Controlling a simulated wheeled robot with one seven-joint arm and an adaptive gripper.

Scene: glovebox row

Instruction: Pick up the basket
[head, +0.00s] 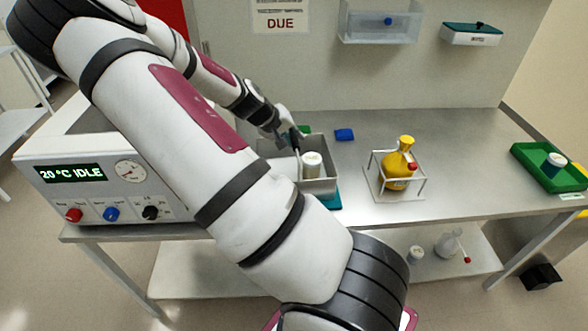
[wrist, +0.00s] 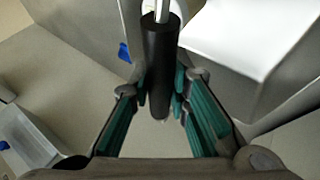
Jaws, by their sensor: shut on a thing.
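The basket (head: 322,187) is a grey open-topped box on the bench in the head view, with a white lidded jar (head: 311,168) inside. A teal patch shows beneath its right side; I cannot tell whether the basket touches it. My gripper (head: 291,136) is at the basket's back left, partly hidden by my arm. In the wrist view, its teal-padded fingers (wrist: 160,95) are shut on a black cylindrical grip (wrist: 159,60) with a pale bar running from its top. The grip appears to be the basket's handle. The basket's left side is largely hidden.
A yellow flask (head: 398,164) stands in a white wire rack (head: 422,184) to the right. A green tray (head: 531,154) is at the far right. A blue block (head: 344,134) lies behind. An instrument box (head: 95,180) stands left. Clear bench lies between rack and tray.

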